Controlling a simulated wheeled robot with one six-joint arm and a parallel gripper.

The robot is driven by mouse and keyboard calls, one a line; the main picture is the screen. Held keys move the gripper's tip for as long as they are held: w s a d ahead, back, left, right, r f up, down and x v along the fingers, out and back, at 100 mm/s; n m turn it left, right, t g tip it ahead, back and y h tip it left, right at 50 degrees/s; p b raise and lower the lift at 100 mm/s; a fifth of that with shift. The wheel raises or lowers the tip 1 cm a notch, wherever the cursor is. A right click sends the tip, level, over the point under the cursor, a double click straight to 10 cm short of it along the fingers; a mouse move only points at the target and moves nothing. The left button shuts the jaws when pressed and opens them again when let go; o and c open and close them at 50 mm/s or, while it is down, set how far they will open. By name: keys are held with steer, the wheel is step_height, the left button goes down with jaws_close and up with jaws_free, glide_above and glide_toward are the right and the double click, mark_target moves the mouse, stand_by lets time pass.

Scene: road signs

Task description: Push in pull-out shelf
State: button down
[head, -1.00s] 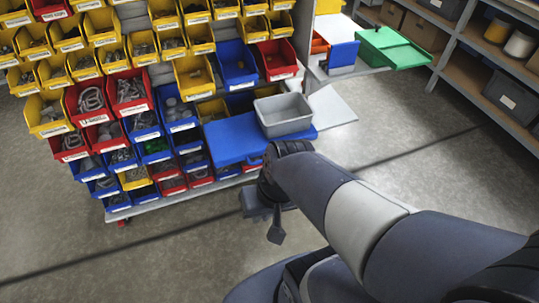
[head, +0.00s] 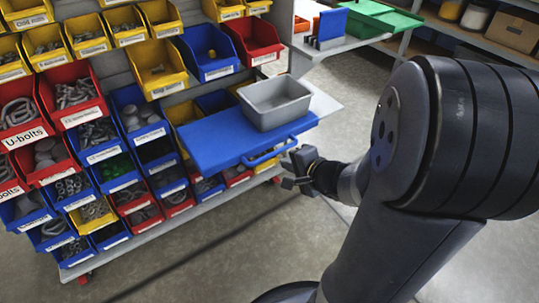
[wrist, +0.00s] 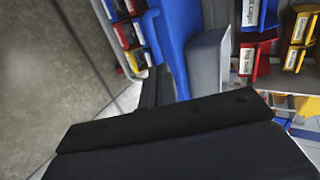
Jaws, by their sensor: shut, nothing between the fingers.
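The blue pull-out shelf (head: 215,140) sticks out from the bin rack in the head view, with a handle (head: 270,152) along its front edge. A grey open tub (head: 275,102) stands upright on the shelf. My gripper (head: 292,172) is shut and empty. It is just in front of the shelf, near the right end of the handle; I cannot tell whether it touches. In the wrist view, my dark gripper (wrist: 150,88) lies close to the blue shelf (wrist: 176,40) and the grey tub (wrist: 207,62). The fingertips are partly hidden there.
The rack holds several yellow, red and blue bins (head: 210,53) of hardware around the shelf. A grey side ledge (head: 345,43) with a green tray (head: 375,14) stands at the back right. Concrete floor (head: 215,265) is clear in front of the rack.

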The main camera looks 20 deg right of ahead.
mark_target(226, 110)
steer(key=x, duration=0.4)
steer(key=b+x, duration=0.1)
steer(key=x, duration=0.3)
steer(key=r+b+x, duration=0.1)
steer(key=x, duration=0.3)
steer(key=shift+w+d+f, duration=0.15)
steer(key=shift+w+d, duration=0.1)
steer(key=shift+w, duration=0.25)
steer(key=shift+w+a, duration=0.15)
steer(key=shift+w, duration=0.6)
steer(key=w+a, duration=0.2)
steer(key=w, duration=0.5)
steer(key=w+a, duration=0.2)
steer(key=w, duration=0.5)
steer(key=w+a+p, duration=0.1)
steer(key=w+a, duration=0.1)
steer(key=w, duration=0.5)
steer(key=shift+a, duration=0.4)
